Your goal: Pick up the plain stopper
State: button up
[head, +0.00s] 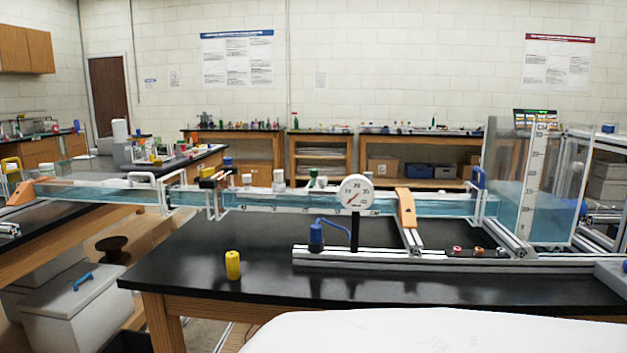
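A small yellow, plain-sided cylinder (232,266) stands upright on the black bench top (200,240), close to its front left corner. It looks like a stopper, but I cannot tell for sure that it is the plain one. Small white pieces (279,182) show at the long water channel behind it, too small to make out. My gripper is not in this view, and nothing is seen touching the yellow cylinder.
A water channel (300,202) on an extrusion frame crosses behind the yellow cylinder. A round gauge (355,191) and a blue pump-like part (317,236) stand to its right. A metal rail (430,258) runs along the bench. The bench around the cylinder is clear.

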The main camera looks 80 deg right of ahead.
aim_at(278, 174)
jog(key=z, duration=2)
